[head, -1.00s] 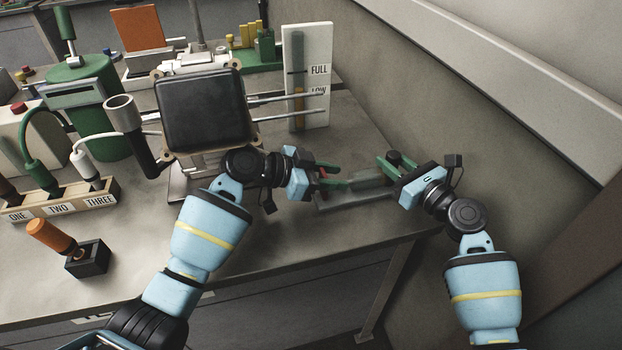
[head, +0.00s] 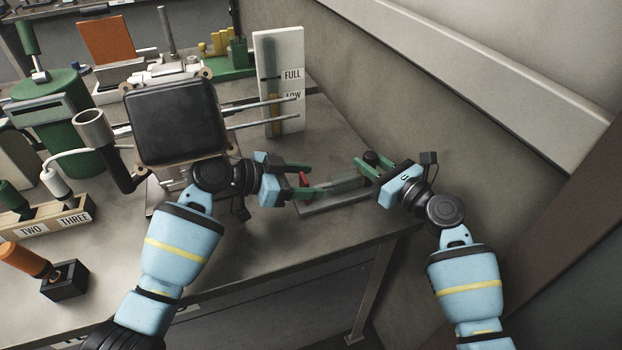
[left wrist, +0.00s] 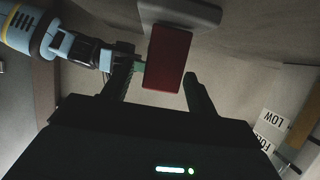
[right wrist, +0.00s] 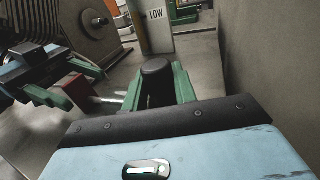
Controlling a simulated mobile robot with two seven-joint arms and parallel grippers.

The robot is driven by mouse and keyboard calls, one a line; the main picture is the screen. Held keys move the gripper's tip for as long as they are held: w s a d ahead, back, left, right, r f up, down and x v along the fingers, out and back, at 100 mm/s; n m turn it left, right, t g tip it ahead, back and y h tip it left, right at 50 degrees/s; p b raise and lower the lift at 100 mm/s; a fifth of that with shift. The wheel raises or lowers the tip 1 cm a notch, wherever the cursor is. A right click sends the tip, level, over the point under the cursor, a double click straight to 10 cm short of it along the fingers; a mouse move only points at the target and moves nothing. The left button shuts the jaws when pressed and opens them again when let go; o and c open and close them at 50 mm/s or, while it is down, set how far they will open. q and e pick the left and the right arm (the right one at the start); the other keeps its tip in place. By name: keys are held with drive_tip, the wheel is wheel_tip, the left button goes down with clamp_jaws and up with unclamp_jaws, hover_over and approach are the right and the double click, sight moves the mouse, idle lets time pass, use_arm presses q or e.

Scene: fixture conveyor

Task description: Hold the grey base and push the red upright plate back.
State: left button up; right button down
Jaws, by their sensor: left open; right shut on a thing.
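The grey base (head: 343,202) is a long low piece lying near the table's right front corner; part of it also shows in the left wrist view (left wrist: 188,14). The red upright plate (head: 304,179) stands at its left end and fills much of the left wrist view's middle (left wrist: 167,60). My left gripper (head: 318,180) is open, its green fingers on either side of the red plate; I cannot tell whether they touch it. My right gripper (head: 370,161) is shut on a black round post (right wrist: 157,72) at the base's right end.
A white gauge board (head: 279,105) marked FULL and LOW stands behind the base. A dark square panel (head: 178,118) with metal rods is left of it. A wall (head: 440,130) rises close on the right.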

use_arm(q)
drive_tip(key=s+a, duration=0.1)
drive_tip(key=a, duration=0.2)
drive_tip(key=s+a, duration=0.2)
drive_tip(key=a, duration=0.2)
drive_tip(key=s+a, duration=0.1)
drive_tip(key=a, duration=0.2)
drive_tip(key=shift+s+a+f, duration=0.15)
drive_tip(key=shift+s+a, duration=0.1)
drive_tip(key=shift+a, duration=0.1)
use_arm(e)
drive_tip(key=shift+s+f, duration=0.1)
drive_tip(key=shift+f, duration=0.25)
drive_tip(key=c, duration=1.2)
unclamp_jaws()
drive_tip(key=shift+o, duration=0.8)
drive_tip(key=shift+r, duration=0.15)
use_arm(q)
drive_tip(key=shift+w, duration=0.1)
use_arm(e)
drive_tip(key=shift+v, duration=3.7)
